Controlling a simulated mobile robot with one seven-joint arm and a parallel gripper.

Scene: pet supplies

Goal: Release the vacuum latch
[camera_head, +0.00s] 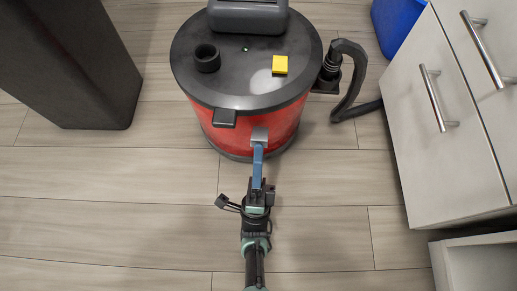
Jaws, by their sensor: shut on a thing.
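A vacuum (210,125) with a round red body and a black lid (225,70) stands upright on the floor at the upper middle of the head view. On its front rim is a latch with a grey metal top (260,136) and a long blue lever (258,162) that reaches down toward me. My gripper (258,183) is shut on the lower end of the blue lever, in front of the vacuum. The fingertips are small and dark here, so the exact contact is hard to see. A second, dark latch (224,118) shows on the rim to the left.
A black hose (350,85) curves off the vacuum's right side. A white cabinet (425,165) with metal handles stands at the right, a blue bin (398,22) behind it. A dark block (75,65) stands at the upper left. The wood floor (110,210) at left is clear.

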